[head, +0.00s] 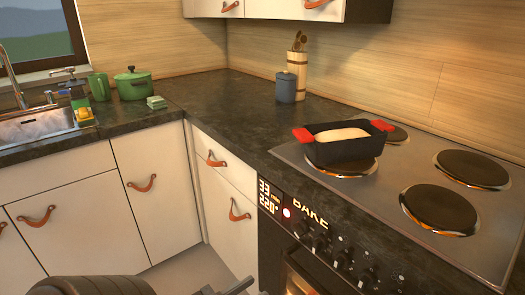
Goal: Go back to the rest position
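My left gripper (236,287) shows only in part at the bottom edge of the head view, in front of the lower cabinets. It is dark and cut off by the frame, so I cannot tell how far its fingers are apart. I see nothing held in the visible part. My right gripper is not in view. A black loaf pan (345,150) with red grips at its ends stands on the stove top, holding a pale loaf (341,135).
The cooktop (405,200) has several dark round plates. The oven's lit panel (290,212) is below it. Cabinets with leather pulls (240,211) stand left of the oven. A green pot (132,84), blue jar (286,87) and sink (35,124) are farther back. The middle counter is clear.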

